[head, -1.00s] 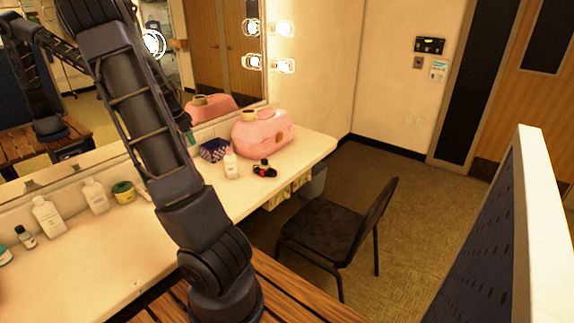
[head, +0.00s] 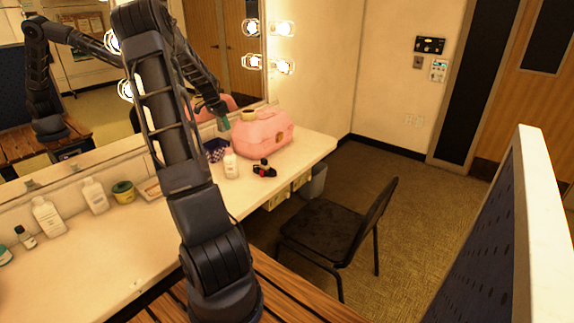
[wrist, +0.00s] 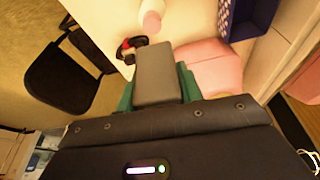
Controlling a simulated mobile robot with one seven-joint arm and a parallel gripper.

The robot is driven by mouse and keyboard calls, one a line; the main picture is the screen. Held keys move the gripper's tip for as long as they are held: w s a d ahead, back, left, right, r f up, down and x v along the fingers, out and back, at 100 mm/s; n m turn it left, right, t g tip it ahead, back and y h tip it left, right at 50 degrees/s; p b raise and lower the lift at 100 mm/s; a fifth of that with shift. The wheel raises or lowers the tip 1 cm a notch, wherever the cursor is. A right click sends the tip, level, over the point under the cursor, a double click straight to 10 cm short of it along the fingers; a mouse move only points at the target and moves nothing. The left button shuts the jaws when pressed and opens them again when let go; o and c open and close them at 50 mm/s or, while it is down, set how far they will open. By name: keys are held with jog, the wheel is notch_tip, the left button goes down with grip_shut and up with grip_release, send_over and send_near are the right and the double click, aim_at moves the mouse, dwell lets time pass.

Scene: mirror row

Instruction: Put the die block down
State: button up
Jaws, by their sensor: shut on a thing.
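The die block (wrist: 158,76) shows in the wrist view as a plain grey block between the green fingers of my gripper (wrist: 158,88). My gripper is shut on it. In the head view my gripper (head: 223,122) is over the far part of the counter, close to the left end of the pink case (head: 264,137). The die block cannot be made out in the head view.
The white counter (head: 120,255) holds a dark blue basket (head: 215,152), a white bottle (head: 231,164) and a small red and black item (head: 265,169) near the pink case. More bottles stand at left along the mirror. A black chair (head: 325,232) stands beside the counter.

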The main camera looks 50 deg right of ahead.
jog(key=s+d, duration=0.3)
jog(key=d, duration=0.5)
jog(key=s+d, duration=0.3)
jog(key=d, duration=0.5)
jog(key=n, duration=0.1)
send_over(289, 162)
jog(key=shift+t, duration=0.3)
jog(key=f, duration=2)
jog(key=shift+w+a+f, duration=0.2)
jog(key=shift+a, duration=0.2)
jog(key=shift+f, duration=2.6)
jog(key=shift+f, duration=0.1)
jog(key=o, duration=1.1)
jog(key=v, duration=1.2)
jog(key=shift+r, duration=0.25)
